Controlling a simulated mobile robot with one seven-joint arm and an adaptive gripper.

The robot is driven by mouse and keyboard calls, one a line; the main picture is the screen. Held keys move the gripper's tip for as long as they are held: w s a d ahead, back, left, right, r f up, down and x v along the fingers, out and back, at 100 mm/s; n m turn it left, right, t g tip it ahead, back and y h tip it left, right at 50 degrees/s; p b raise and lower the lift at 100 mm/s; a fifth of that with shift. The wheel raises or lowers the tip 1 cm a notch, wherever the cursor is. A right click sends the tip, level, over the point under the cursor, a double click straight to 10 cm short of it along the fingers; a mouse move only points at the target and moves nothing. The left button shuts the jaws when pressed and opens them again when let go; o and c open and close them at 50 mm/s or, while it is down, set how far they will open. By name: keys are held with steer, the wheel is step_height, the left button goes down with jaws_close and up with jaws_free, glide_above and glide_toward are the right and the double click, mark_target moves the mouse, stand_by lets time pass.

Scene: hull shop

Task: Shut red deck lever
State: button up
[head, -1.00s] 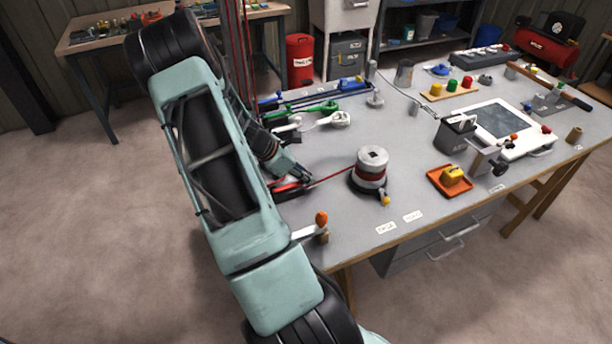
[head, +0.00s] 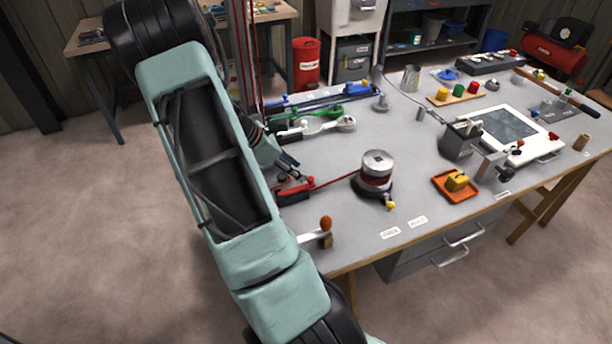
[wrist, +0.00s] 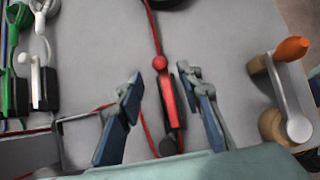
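The red deck lever (head: 295,187) sits near the left edge of the workbench, in line with the red rope that runs to the winch. In the wrist view the lever (wrist: 167,100) shows a red arm with a round red knob on a dark base. It looks low along its base, but its exact angle is hard to tell. My gripper (wrist: 162,78) is open, with one finger on each side of the lever and visible gaps on both sides. In the head view my gripper (head: 289,163) is just above and behind the lever.
White (head: 326,126) and green (head: 322,112) levers stand behind the red one. The winch drum (head: 376,172) is to its right.

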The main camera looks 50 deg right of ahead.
steer(key=shift+v, duration=1.9)
